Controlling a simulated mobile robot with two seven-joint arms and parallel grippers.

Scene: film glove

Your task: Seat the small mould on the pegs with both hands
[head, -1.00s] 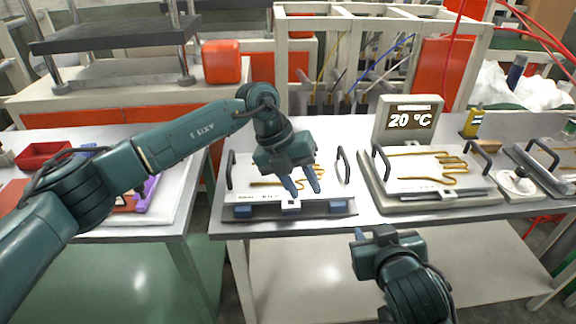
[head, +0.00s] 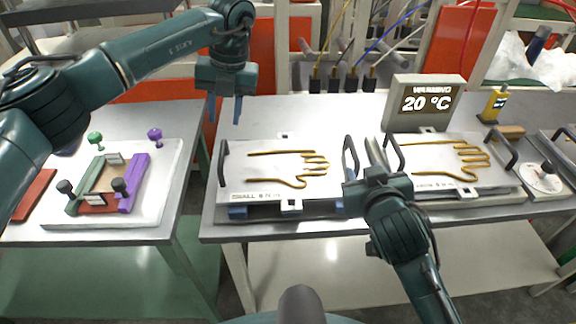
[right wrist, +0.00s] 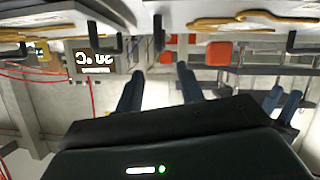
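The small mould (head: 262,176) is a white plate with a gold hand outline and a black handle at each end. It lies above a dark base with blue blocks (head: 238,211) on the middle table. I cannot make out the pegs or whether the plate is seated. My left gripper (head: 225,110) is open and empty, fingers down, above and behind the mould's left end. My right gripper (head: 364,155) is near the mould's right handle (head: 352,158). In the right wrist view its fingers (right wrist: 160,90) are apart, with nothing between them gripped.
A second mould (head: 440,178) with its own handles lies close to the right, under a 20 °C display (head: 426,104). A white board (head: 160,200) with a coloured frame and knobs is on the left table. Hanging cables and tools are behind.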

